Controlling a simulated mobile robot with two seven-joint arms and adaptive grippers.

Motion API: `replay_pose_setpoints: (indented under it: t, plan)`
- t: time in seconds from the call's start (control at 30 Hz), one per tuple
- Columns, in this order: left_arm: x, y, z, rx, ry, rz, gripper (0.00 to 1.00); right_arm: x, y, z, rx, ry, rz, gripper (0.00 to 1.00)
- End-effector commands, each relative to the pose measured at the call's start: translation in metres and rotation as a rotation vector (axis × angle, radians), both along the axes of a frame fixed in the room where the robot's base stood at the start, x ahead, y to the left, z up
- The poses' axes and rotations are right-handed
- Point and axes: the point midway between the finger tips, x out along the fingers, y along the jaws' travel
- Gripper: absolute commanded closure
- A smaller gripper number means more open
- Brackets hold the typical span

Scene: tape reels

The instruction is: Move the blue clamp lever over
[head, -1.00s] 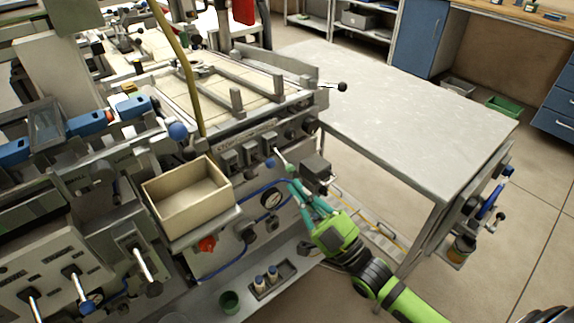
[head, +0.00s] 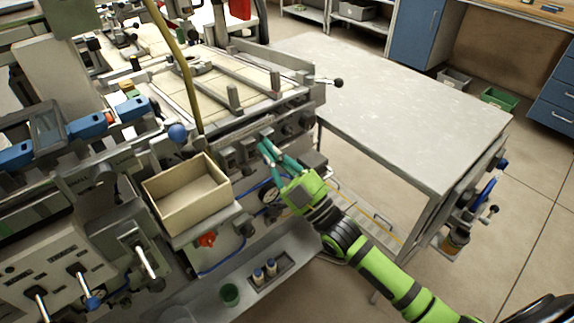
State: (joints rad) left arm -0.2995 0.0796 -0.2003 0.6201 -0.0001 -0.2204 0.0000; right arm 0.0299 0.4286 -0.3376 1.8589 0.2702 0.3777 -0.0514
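My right gripper (head: 266,146) reaches up from the lower right to the front panel of the machine (head: 315,98). Its teal fingertips are at the row of small grey blocks (head: 247,152) under the machine's top edge. The small blue-tipped lever that stood on this panel is hidden at the fingers, so I cannot tell whether they touch it or are shut on it. Another blue ball knob (head: 178,132) stands further left, and a lever with a blue grip (head: 90,300) is on the lower left panel. My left gripper is not in view.
An open cream box (head: 188,195) sits on a ledge left of my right gripper. A black-knobbed lever (head: 338,83) sticks out to the right. The grey table (head: 420,110) at right has a bare top.

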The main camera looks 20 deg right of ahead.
Motion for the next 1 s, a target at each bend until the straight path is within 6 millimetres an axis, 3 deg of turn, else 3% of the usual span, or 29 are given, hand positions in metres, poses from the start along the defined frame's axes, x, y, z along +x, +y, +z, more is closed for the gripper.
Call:
replay_pose_setpoints:
  t: [0.07, 0.2, 0.4, 1.0]
  plan:
    - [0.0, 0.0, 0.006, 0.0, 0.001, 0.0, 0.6, 0.013, 0.007, 0.012, 0.002, -0.003, 0.0, 1.0]
    - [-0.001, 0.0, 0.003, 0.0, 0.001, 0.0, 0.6, 0.012, 0.002, -0.015, -0.003, 0.006, -0.001, 1.0]
    - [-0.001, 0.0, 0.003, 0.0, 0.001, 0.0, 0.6, 0.011, -0.002, -0.029, -0.001, 0.002, 0.0, 1.0]
    - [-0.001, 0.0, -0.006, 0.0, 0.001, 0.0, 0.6, 0.01, -0.003, -0.036, 0.008, -0.022, -0.001, 1.0]
